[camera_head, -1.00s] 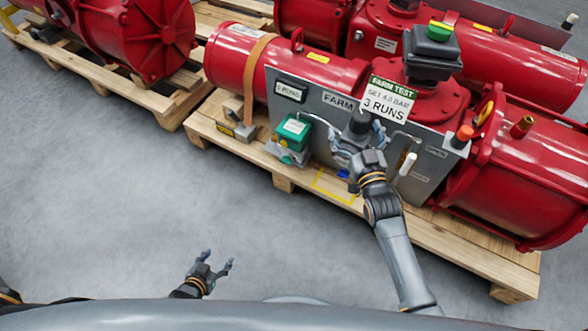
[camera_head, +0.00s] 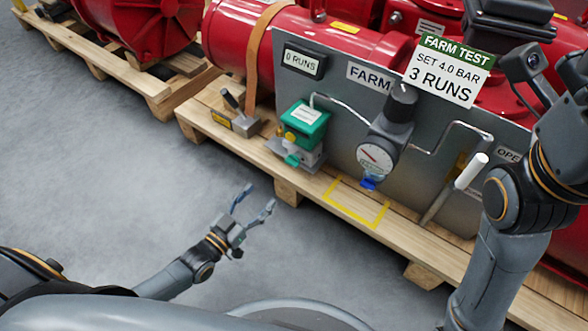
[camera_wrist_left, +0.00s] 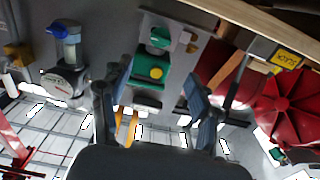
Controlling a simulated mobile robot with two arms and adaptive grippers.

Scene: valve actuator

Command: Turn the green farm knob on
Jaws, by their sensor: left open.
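A green-topped unit (camera_head: 304,122) stands on the pallet in front of the grey panel, with a white label on top. A small green knob (camera_head: 292,160) is low on its front. My right gripper (camera_head: 530,72) is at the upper right, partly cut off.
A gauge (camera_head: 375,158) with a black knob (camera_head: 402,101) above it is beside the unit. A white-handled lever (camera_head: 470,171) stands further right. A small lever block (camera_head: 239,118) is to the left. The panel carries a 0 RUNS display (camera_head: 303,61). Grey floor in front is clear.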

